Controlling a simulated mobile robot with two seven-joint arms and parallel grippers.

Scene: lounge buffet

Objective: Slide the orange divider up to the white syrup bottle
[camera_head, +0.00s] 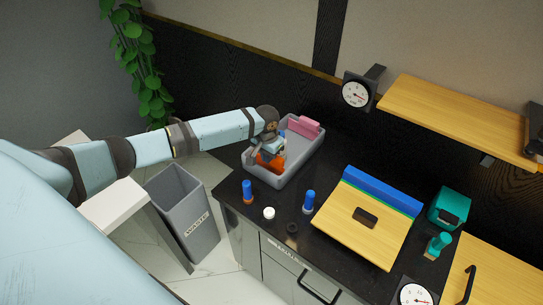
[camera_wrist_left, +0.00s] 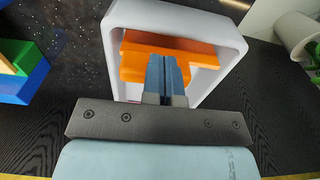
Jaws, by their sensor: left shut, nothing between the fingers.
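The orange divider (camera_head: 270,163) stands inside a grey open bin (camera_head: 307,161) on the black counter. In the left wrist view the divider (camera_wrist_left: 198,50) crosses the inside of the pale-walled bin (camera_wrist_left: 228,28). My left gripper (camera_head: 260,153) reaches down into the bin at the divider. In the left wrist view the shut fingertips of this gripper (camera_wrist_left: 168,60) overlap the divider, with nothing between them; I cannot tell whether they touch it. The arm hides part of the bin's inside, and I cannot clearly make out the white syrup bottle. My right gripper is not in view.
A pink piece (camera_head: 304,126) sits at the bin's far end. In front stand an orange-and-blue bottle (camera_head: 247,191), a white round lid-like thing (camera_head: 269,213) and a blue bottle (camera_head: 309,201). A wooden board (camera_head: 362,235) lies to the right. A waste bin (camera_head: 181,213) stands below.

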